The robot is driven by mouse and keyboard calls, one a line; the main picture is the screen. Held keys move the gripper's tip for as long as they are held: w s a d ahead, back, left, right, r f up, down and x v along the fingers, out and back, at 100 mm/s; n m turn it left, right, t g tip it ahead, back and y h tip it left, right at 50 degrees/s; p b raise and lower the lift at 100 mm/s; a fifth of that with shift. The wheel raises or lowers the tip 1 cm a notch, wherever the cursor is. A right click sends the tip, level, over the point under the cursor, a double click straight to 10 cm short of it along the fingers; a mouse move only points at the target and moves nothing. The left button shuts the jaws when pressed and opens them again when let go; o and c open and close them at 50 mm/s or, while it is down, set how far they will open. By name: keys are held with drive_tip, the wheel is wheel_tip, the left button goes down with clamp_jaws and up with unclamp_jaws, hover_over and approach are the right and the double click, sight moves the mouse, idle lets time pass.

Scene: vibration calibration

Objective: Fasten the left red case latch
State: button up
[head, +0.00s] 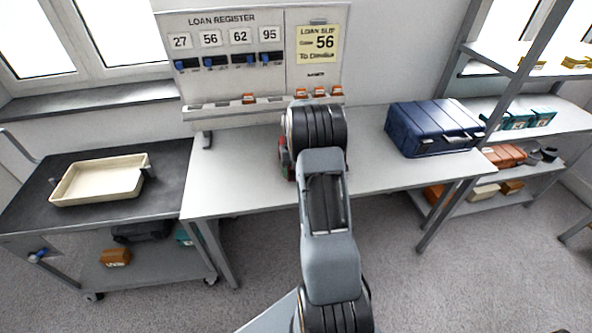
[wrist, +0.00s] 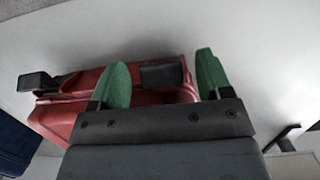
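The red case (wrist: 80,97) lies on the table in the wrist view, partly covered by my gripper. In the head view only a sliver of the red case (head: 284,158) shows beside my arm. One black latch (wrist: 162,75) lies on the case between my fingers. Another black latch (wrist: 38,82) sticks out at the picture's left end of the case. I cannot tell whether either is fastened. My gripper (wrist: 162,62) is open, its two green fingers on either side of the first latch; contact is unclear. My arm hides the gripper in the head view.
A blue case (head: 431,127) stands on the table (head: 240,190) to the right. A register board (head: 262,75) stands at the back. A cart with a cream tray (head: 98,181) is at left, and shelves (head: 560,120) are at right. The table's left part is clear.

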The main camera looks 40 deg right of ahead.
drive_tip(key=shift+r, duration=0.1)
wheel_tip(320, 180, up, 13)
drive_tip(key=w, duration=0.2)
drive_tip(key=shift+d+r+b, duration=0.2)
drive_tip(key=shift+d+b, duration=0.15)
drive_tip(key=shift+d, duration=0.1)
drive_tip(key=shift+f+b, duration=0.15)
drive_tip(key=shift+b, duration=0.4)
drive_tip(key=s+a+t+h+b, duration=0.2)
drive_tip(key=s+a+t+b, duration=0.25)
drive_tip(key=s+b, duration=0.45)
drive_tip(key=shift+t+h, duration=0.3)
drive_tip(key=shift+t, duration=0.35)
drive_tip(key=shift+w+d+r+b+x, duration=0.15)
drive_tip(key=shift+b+x, duration=0.1)
drive_tip(key=shift+x, duration=2.4)
drive_tip(key=shift+w+d+b+x, duration=0.15)
drive_tip(key=shift+b+x, duration=0.05)
drive_tip(key=shift+x, duration=2.4)
drive_tip(key=shift+w+d+r+b+x, duration=0.15)
drive_tip(key=shift+b+x, duration=0.1)
drive_tip(key=shift+x, duration=2.4)
